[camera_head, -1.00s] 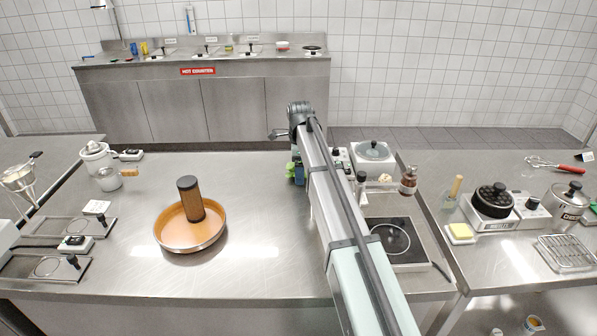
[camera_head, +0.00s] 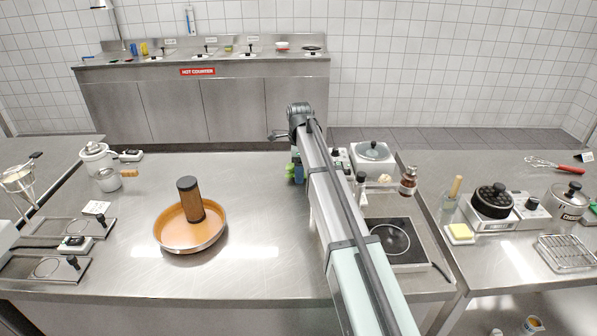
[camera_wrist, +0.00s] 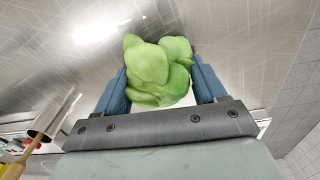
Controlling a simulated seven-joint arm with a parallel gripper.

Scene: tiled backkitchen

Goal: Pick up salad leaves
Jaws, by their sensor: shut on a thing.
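The salad leaves (camera_wrist: 150,68) are a bright green, rounded bunch in the wrist view. They sit between the two blue fingers of my gripper (camera_wrist: 160,85), which is shut on them. In the head view, a small bit of green leaf (camera_head: 289,171) shows beside the blue fingers (camera_head: 298,172), just left of my arm. My arm hides most of the gripper and leaves there, and the height above the counter is hard to tell.
A round orange pan (camera_head: 177,236) with an upright brown cylinder (camera_head: 190,198) stands on the steel counter (camera_head: 120,262) to the left. Right of my arm are a lidded cooker (camera_head: 373,151), a brown bottle (camera_head: 408,181) and a hob (camera_head: 398,243). The counter between pan and arm is clear.

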